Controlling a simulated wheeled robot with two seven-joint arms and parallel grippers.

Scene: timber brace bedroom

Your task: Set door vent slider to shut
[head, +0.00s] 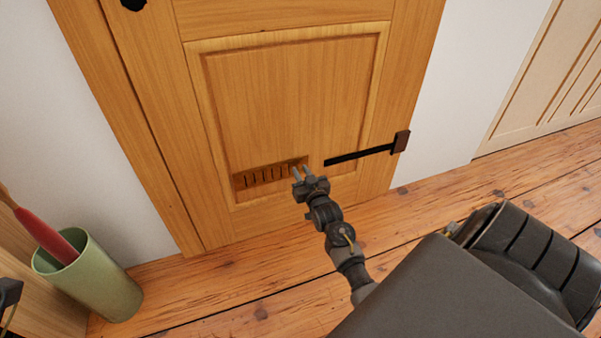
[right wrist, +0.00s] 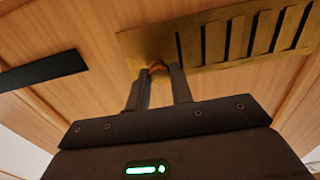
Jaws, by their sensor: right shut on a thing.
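The brass-coloured door vent (head: 262,177) is set low in the wooden door (head: 290,95), with a row of upright slots. Dark strips show in the slots in both views. In the right wrist view the vent plate (right wrist: 205,52) runs across the top, its slots on the right. My right gripper (head: 299,171) is at the vent's right end in the head view. In the right wrist view its fingers are shut on a small brown slider knob (right wrist: 157,67) at the plate's slotless end. The fingers hide part of the knob.
A black strap hinge (head: 358,155) lies on the door right of the vent and shows in the right wrist view (right wrist: 42,72). A green bin (head: 92,280) with a red-handled object stands on the floor at left. Plank floor lies below the door.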

